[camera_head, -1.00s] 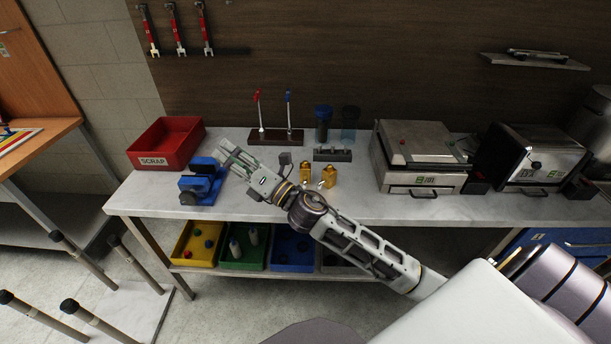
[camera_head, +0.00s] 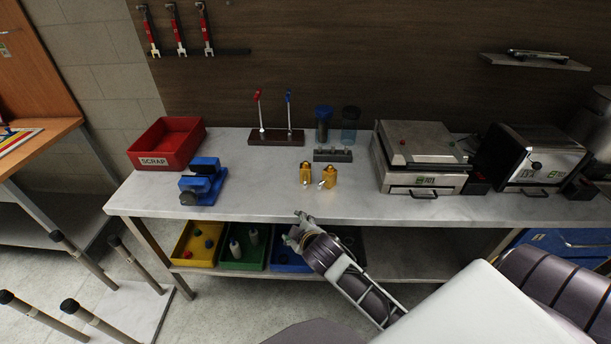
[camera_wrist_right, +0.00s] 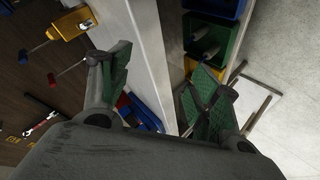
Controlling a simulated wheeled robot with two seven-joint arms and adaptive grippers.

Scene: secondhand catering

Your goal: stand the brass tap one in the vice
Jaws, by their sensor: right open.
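A brass tap (camera_wrist_right: 72,22) also shows at the upper left of the right wrist view. The blue vice (camera_head: 203,183) stands at the left of the bench, with nothing visible between its jaws. My right gripper (camera_head: 292,228) is just off the bench's front edge, below the taps. In the right wrist view its green-padded fingers (camera_wrist_right: 158,82) are apart and empty. My left gripper is out of view.
A red SCRAP bin (camera_head: 168,142) stands behind the vice. A lever stand (camera_head: 276,138), a dark rack (camera_head: 332,155) and two cups are behind the taps. A press-like appliance (camera_head: 420,160) is to the right. Coloured trays (camera_head: 243,262) sit on the lower shelf. The bench between vice and taps is clear.

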